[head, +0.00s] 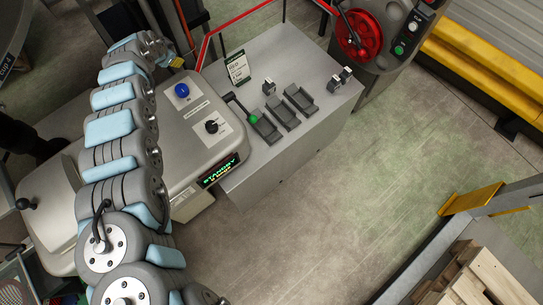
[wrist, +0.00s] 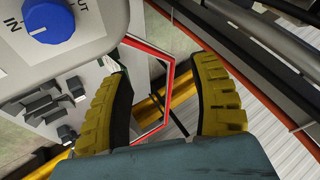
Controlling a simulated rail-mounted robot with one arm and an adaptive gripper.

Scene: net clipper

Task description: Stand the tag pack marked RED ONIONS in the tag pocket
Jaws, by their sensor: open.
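My gripper (head: 177,62) is in the head view at the far edge of the grey machine, partly hidden by my arm. In the wrist view its two yellow fingers (wrist: 162,72) are spread apart with nothing held between them. Three small dark packs with pale faces stand on the grey cabinet top: one (head: 268,86) alone and two side by side (head: 334,84) (head: 346,73) near the right edge. Their markings are too small to read, so I cannot tell which is RED ONIONS. Three black open pockets (head: 265,129) (head: 283,114) (head: 300,98) lie in a row; which is the tag pocket is unclear.
A printed card (head: 237,67) stands behind the pockets. A green-knobbed lever (head: 253,118) is close to the left pocket. The machine carries a blue knob (head: 182,90), a black knob (head: 211,126) and a STANDBY display (head: 219,170). A red frame (head: 232,22) rises near my gripper.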

